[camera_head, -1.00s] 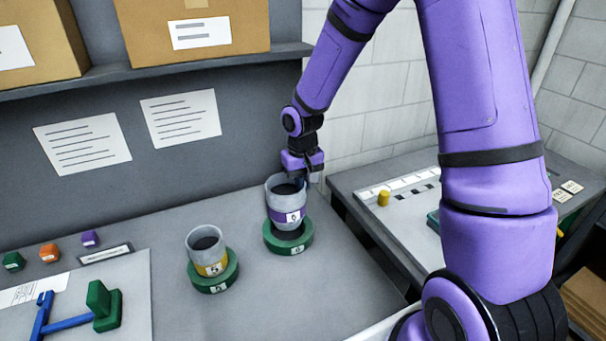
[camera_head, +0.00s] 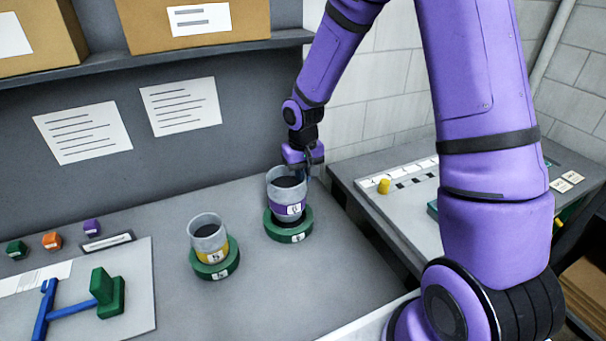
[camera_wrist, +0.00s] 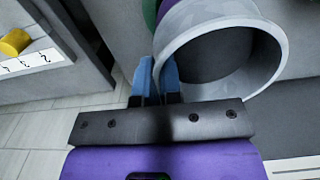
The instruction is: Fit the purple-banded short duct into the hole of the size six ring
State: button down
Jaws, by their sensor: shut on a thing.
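The purple-banded short duct (camera_head: 286,195) is a grey open tube with a purple band and a white label. It stands about upright over a green ring (camera_head: 274,230) at the back right of the bench. A dark strip shows between band and ring; I cannot tell whether the duct's lower end is inside the hole. The ring's label is too small to read surely. My gripper (camera_head: 310,172) is shut on the duct's right-hand wall. In the wrist view its blue fingertips (camera_wrist: 160,78) pinch the rim of the duct (camera_wrist: 245,90).
A yellow-banded duct (camera_head: 207,235) stands in another green ring (camera_head: 216,269) to the left. A blue and green tool (camera_head: 85,300) and small coloured blocks (camera_head: 52,240) lie farther left. A shelf with boxes (camera_head: 195,30) is above. A side table with a yellow peg (camera_head: 384,186) stands right.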

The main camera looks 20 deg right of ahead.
jog(key=shift+f, duration=2.15)
jog(key=c, duration=1.2)
grip_release()
notch_tip(320, 180, up, 11)
jog(key=shift+f, duration=0.1)
